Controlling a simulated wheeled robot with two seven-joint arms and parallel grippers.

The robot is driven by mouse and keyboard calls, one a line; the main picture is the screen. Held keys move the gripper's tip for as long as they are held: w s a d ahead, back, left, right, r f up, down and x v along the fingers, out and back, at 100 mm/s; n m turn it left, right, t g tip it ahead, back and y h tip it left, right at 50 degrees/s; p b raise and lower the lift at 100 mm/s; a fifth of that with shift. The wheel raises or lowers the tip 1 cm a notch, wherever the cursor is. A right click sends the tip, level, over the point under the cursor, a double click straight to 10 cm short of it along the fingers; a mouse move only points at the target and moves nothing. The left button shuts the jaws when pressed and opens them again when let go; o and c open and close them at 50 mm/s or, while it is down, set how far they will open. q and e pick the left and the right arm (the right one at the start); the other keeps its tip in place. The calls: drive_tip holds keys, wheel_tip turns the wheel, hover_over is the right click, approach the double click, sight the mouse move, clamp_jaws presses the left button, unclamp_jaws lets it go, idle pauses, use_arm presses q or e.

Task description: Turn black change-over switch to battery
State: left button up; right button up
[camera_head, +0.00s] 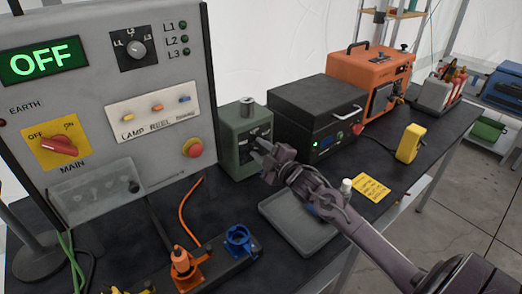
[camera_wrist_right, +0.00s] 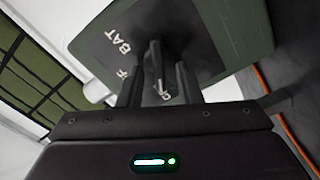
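The change-over switch is a green box (camera_head: 240,165) on the table, beside the grey control panel. Its dark front, with white lettering including BAT, fills the top of the right wrist view (camera_wrist_right: 215,35). The black switch handle (camera_wrist_right: 155,58) stands out from that front, between the fingers of my right gripper (camera_wrist_right: 157,85). The fingers are spread, one on each side of the handle, with a gap showing between them. Whether either finger touches the handle is unclear. In the head view my right gripper (camera_head: 262,154) reaches the front of the box and partly hides it. My left gripper is not in view.
The control panel (camera_head: 85,85) reads OFF and stands close on the left. A black box (camera_head: 315,105) and an orange machine (camera_head: 368,68) stand to the right. A grey tray (camera_head: 290,235) lies below my right arm. Orange and blue connectors (camera_head: 238,238) sit at the front.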

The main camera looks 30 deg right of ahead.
clamp_jaws()
drive_tip(key=m+p, duration=0.2)
drive_tip(key=m, duration=0.1)
drive_tip(key=m+p, duration=0.1)
drive_tip(key=shift+d+r+p, duration=0.1)
drive_tip(key=shift+r+p, duration=0.2)
drive_tip(key=shift+p, duration=0.05)
drive_tip(key=m+p, duration=0.1)
drive_tip(key=m, duration=0.1)
drive_tip(key=m+p, duration=0.1)
drive_tip(key=m, duration=0.1)
drive_tip(key=m+p, duration=0.2)
drive_tip(key=shift+d+m, duration=0.25)
drive_tip(key=shift+m, duration=0.15)
drive_tip(key=shift+d+f+m+p, duration=0.15)
drive_tip(key=shift+m+p, duration=0.95)
drive_tip(key=shift+m, duration=1.1)
drive_tip(key=shift+d+f+m+p, duration=0.1)
drive_tip(key=shift+m+p, duration=1)
drive_tip(key=shift+m, duration=1.1)
drive_tip(key=shift+d+f+m+p, duration=0.15)
drive_tip(key=shift+m+p, duration=0.95)
drive_tip(key=shift+m, duration=1.1)
